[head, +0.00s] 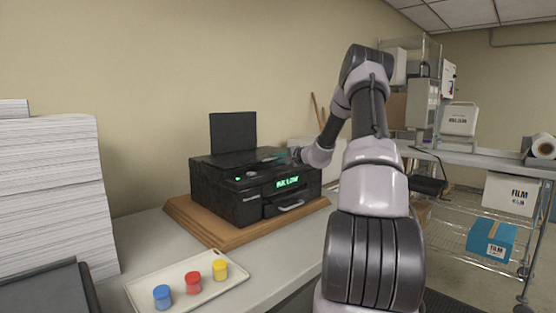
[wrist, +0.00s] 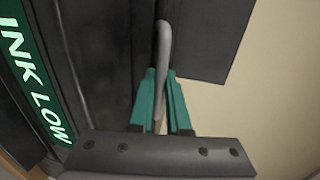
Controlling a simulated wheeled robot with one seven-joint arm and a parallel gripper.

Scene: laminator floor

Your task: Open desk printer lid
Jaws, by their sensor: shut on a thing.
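The black desk printer (head: 226,202) sits on a wooden board, with a lit green "INK LOW" display (head: 287,182) on its front. Its top looks flat and down. A dark panel (head: 233,132) stands upright at its back. My gripper (head: 280,158) reaches in from the right at the printer's top front edge. In the wrist view its teal fingers (wrist: 160,98) are shut on a grey bar-like handle (wrist: 163,42), one on each side. The display (wrist: 34,82) shows at the left there. My arm hides part of the printer's right side.
The wooden board (head: 180,207) lies on a pale counter. A tray (head: 137,290) with blue, red and yellow pots stands in front. A tall paper stack (head: 50,190) is at left. Wire shelving with film boxes (head: 510,193) stands at right. The wall is close behind the printer.

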